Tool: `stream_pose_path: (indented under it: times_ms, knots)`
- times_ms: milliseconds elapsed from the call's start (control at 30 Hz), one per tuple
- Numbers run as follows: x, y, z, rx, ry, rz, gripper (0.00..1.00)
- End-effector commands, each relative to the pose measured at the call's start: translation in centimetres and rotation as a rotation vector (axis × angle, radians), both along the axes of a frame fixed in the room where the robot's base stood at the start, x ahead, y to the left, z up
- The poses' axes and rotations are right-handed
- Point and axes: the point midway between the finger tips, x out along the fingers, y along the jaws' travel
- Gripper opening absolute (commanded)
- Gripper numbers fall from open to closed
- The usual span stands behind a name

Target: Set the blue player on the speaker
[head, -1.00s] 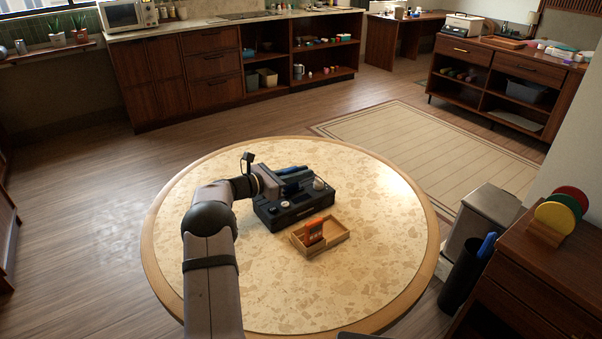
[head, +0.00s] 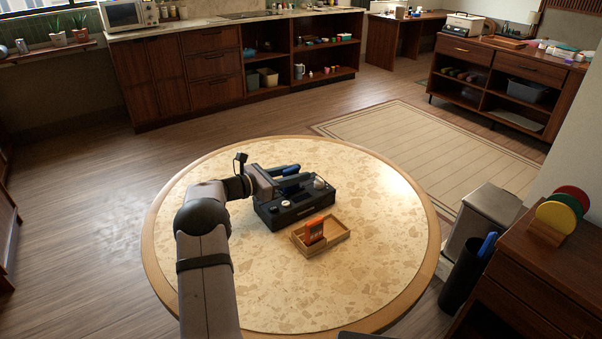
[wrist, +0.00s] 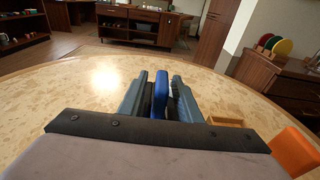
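The blue player (wrist: 160,92) sits between the two fingers of my gripper (wrist: 163,98) in the wrist view. The fingers look spread, with narrow dark gaps beside the player. In the head view my gripper (head: 288,174) reaches in from the left, low over the black speaker (head: 290,211). The blue player (head: 291,168) shows there as a blue strip at the speaker's top, partly hidden by the fingers. Its underside is hidden, so its contact with the speaker is not clearly visible.
A small round object (head: 319,183) is on the speaker's right end.

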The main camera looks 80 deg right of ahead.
Motion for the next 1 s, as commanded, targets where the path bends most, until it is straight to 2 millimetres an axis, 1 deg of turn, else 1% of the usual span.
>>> stream_pose_path:
  times_ms: [100, 300, 500, 700, 1000]
  knots:
    - [1.6, 1.5, 0.3, 0.000, 0.001, 0.004, 0.31]
    - [4.1, 4.0, 0.9, -0.002, 0.000, 0.003, 0.31]
    - [6.0, 5.9, 1.3, -0.001, 0.000, 0.002, 0.31]
    - [6.8, 6.8, 1.5, -0.001, 0.001, 0.000, 0.31]
    - [6.9, 6.9, 1.5, -0.001, 0.001, 0.000, 0.31]
